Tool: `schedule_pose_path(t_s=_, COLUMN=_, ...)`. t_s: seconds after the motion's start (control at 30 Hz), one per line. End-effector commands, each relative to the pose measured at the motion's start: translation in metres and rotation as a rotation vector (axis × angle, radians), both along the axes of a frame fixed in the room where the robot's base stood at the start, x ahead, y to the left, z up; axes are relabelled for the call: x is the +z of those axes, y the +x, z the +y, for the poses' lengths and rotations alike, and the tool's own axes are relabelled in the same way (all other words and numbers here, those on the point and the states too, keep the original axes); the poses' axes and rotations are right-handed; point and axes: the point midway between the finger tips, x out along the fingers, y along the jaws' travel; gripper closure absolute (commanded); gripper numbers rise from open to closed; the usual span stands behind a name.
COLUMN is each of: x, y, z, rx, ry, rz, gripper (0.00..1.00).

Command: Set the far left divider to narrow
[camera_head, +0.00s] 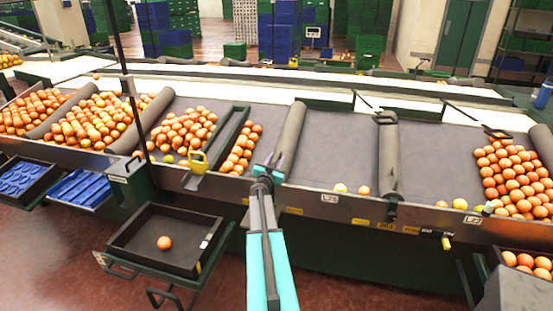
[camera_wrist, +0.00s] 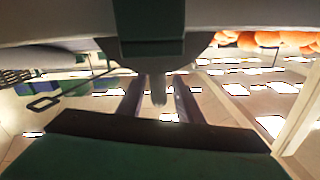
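Several grey padded dividers cross the grey sorting table. The one furthest left (camera_head: 62,112) slants between two heaps of oranges, well away from my gripper. Another padded divider (camera_head: 144,122) lies to its right, and a further one (camera_head: 290,135) stands just beyond my gripper. My gripper (camera_head: 266,172) is at the table's front edge, near that divider's lower end. In the wrist view my gripper (camera_wrist: 158,100) has its two dark fingers apart, with a grey peg-like part (camera_wrist: 158,88) showing between them. I cannot tell whether they touch it.
A black tray (camera_head: 180,240) holding one orange and blue trays (camera_head: 80,187) sit below the front edge. Another padded divider (camera_head: 389,160) stands to the right. The table's middle right is mostly bare.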

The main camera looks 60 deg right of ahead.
Motion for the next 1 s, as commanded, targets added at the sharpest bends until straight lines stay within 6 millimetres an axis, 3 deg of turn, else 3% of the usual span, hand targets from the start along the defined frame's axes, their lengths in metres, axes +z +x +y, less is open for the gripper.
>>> schedule_pose_path(t_s=0.5, x=0.0001, y=0.0031, z=-0.0084, rx=0.0, ry=0.0, rz=-0.001, gripper=0.68)
schedule_pose_path(t_s=0.57, x=0.0001, y=0.0031, z=-0.0082, rx=0.001, ry=0.0, rz=-0.001, gripper=0.74)
schedule_pose_path(t_s=0.7, x=0.0002, y=0.0035, z=-0.008, rx=0.001, ry=0.0, rz=-0.001, gripper=0.98)
schedule_pose_path(t_s=1.0, x=0.0002, y=0.0049, z=-0.0066, rx=0.004, ry=0.001, rz=-0.002, gripper=1.0)
